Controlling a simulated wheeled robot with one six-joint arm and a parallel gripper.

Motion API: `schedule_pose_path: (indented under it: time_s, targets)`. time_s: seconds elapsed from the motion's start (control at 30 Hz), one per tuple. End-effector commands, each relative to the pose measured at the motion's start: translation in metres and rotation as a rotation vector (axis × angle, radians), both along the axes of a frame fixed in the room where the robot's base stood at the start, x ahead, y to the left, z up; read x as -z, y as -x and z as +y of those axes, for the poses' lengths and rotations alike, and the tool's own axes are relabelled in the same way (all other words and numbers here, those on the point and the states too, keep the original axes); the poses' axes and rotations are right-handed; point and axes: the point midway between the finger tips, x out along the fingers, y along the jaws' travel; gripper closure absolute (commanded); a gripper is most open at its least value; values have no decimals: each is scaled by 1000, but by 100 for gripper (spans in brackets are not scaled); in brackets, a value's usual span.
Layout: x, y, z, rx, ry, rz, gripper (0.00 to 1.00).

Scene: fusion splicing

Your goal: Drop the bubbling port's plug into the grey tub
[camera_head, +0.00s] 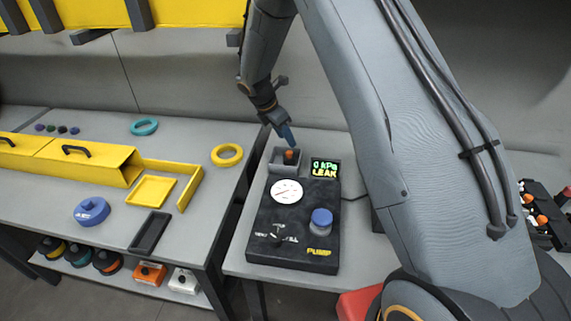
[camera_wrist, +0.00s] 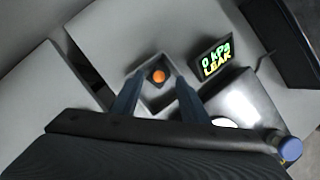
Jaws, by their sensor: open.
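The small grey tub (camera_head: 275,166) stands at the back left of the pump unit; it also shows in the wrist view (camera_wrist: 146,98). An orange plug (camera_head: 291,155) appears to be inside it, and in the wrist view the plug's round orange top (camera_wrist: 159,77) lies within the tub's walls. My gripper (camera_head: 290,142) is just above the tub, pointing down. In the wrist view my gripper's fingers (camera_wrist: 157,90) are apart, on either side of the plug. I cannot tell whether they touch it. No bubbling port is identifiable.
A black rack (camera_head: 545,205) with orange and white pieces is at the far right. The left bench holds yellow trays and rings.

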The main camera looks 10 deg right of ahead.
Motion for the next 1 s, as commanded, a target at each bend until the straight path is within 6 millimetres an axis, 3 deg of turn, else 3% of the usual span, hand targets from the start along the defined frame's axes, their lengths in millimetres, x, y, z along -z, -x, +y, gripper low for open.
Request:
schedule_pose_path:
  time_s: [0.3,0.83,1.0]
  targets:
    - [-34,5,15,0,0,-1,59]
    - [-39,6,16,0,0,0,59]
    - [-48,34,8,161,-70,-42,59]
